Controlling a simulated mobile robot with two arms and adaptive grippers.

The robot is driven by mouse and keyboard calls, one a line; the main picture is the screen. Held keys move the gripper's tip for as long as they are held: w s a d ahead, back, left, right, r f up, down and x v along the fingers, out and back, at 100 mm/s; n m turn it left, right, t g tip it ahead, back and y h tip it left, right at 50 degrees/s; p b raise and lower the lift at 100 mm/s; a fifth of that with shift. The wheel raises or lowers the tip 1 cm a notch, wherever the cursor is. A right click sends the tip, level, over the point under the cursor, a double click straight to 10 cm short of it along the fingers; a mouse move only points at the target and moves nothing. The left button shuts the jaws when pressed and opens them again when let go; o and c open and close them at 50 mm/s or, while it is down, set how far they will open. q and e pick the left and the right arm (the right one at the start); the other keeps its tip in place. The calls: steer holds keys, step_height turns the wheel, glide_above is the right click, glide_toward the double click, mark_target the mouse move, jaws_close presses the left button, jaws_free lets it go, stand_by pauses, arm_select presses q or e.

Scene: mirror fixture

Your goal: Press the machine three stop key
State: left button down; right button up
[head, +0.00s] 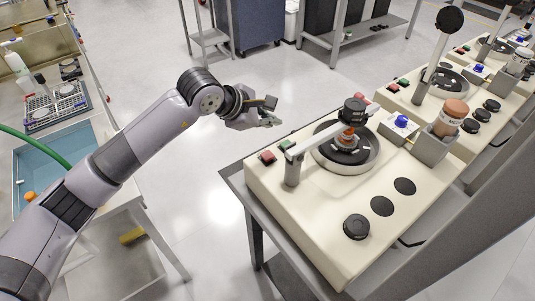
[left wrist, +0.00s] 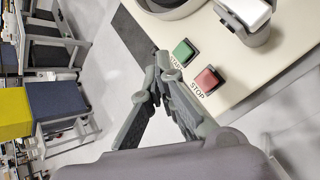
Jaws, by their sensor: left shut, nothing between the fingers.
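The nearest polishing machine (head: 330,220) has a red key (head: 267,156) and a green key (head: 287,146) at its left corner. In the left wrist view, a red key (left wrist: 207,80) is marked STOP, and a green key (left wrist: 182,52) beside it is marked START. My left gripper (head: 268,112) is shut and empty, beyond the machine's left corner and apart from the keys in the head view. Its fingertips (left wrist: 160,65) appear beside the keys in the wrist view; contact cannot be told. No machine number is readable. My right gripper is out of view.
More similar machines stand in a row to the upper right; the second has a red key (head: 393,87) and a green key (head: 404,82). A swing arm (head: 318,140) crosses the nearest machine. A sink bench (head: 60,160) stands left. Floor between is clear.

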arm_select(q)
steer(key=shift+f, duration=0.1)
steer(key=b, duration=0.3)
glide_above(269, 157)
step_height(269, 157, down, 7)
steer(key=shift+f, duration=0.15)
steer(key=shift+w+f+b, duration=0.1)
steer(key=shift+f+b, duration=0.55)
steer(key=shift+b, duration=0.05)
stand_by(0.8)
steer(key=shift+f+b, duration=0.4)
steer(key=shift+b, duration=0.25)
steer(key=shift+f+b, duration=0.55)
steer(key=shift+b, duration=0.1)
stand_by(0.4)
steer(key=shift+r, duration=0.1)
steer(key=shift+r+p, duration=0.3)
steer(key=shift+r, duration=0.55)
